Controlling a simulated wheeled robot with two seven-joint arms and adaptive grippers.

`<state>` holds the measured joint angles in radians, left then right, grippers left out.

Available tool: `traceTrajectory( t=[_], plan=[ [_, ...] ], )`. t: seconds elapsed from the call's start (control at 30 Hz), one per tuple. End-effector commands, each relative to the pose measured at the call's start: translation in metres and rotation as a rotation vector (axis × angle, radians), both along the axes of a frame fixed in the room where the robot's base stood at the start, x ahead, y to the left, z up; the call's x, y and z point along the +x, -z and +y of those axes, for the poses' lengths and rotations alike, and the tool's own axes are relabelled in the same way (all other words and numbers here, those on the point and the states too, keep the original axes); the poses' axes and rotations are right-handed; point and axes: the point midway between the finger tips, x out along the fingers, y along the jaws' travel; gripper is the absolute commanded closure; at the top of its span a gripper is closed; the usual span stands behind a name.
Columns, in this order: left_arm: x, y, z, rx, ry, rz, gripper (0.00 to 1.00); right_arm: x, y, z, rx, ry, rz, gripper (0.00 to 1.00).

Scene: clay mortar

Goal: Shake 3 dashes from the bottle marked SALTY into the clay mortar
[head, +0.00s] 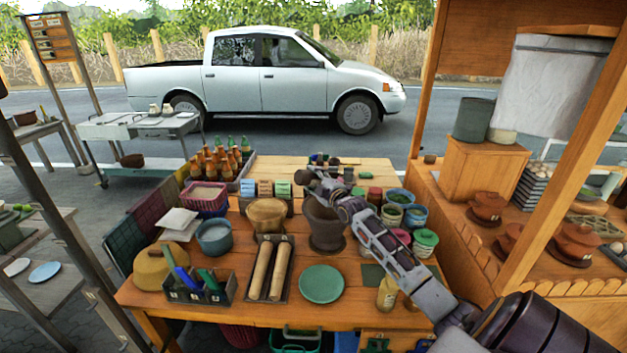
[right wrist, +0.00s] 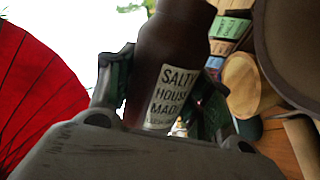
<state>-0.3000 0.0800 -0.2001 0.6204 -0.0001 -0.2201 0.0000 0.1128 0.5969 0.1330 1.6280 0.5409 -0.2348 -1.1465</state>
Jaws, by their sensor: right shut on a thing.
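My right gripper (head: 322,184) is shut on a dark brown bottle. In the right wrist view the bottle (right wrist: 172,62) stands between the two fingers, with a pale label (right wrist: 172,95) reading SALTY HOUSE MADE. Its top end is cut off by the frame. In the head view the bottle is hard to make out at the gripper, so its exact tilt is unclear. The dark clay mortar (head: 327,228) stands upright on the table, with the gripper over its rim area. The mortar (right wrist: 300,45) also shows at the right wrist view's upper right. My left gripper is not in view.
On the wooden table (head: 345,305), a green plate (head: 321,284) lies in front of the mortar. A tray of two rolling pins (head: 268,270) and a wooden bowl (head: 267,214) stand left of it. Several jars (head: 390,214) crowd its right, under my arm.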

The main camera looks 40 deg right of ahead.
Motion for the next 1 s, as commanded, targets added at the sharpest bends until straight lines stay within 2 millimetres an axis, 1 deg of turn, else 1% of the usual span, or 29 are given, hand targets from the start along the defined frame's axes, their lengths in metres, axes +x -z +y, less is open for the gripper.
traceTrajectory(
  t=[0.03, 0.53, 0.77, 1.0],
  plan=[
    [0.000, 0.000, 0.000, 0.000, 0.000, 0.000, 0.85, 0.000, -0.003, 0.000, -0.002, 0.000, -0.005, 0.76],
    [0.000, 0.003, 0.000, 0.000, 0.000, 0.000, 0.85, 0.000, 0.000, 0.000, -0.024, 0.000, -0.003, 0.76],
    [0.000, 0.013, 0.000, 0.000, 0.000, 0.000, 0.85, 0.000, 0.007, 0.001, -0.104, 0.000, 0.004, 0.76],
    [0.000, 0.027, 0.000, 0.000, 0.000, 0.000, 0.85, 0.000, 0.017, 0.003, -0.224, 0.000, 0.014, 0.76]
  ],
)
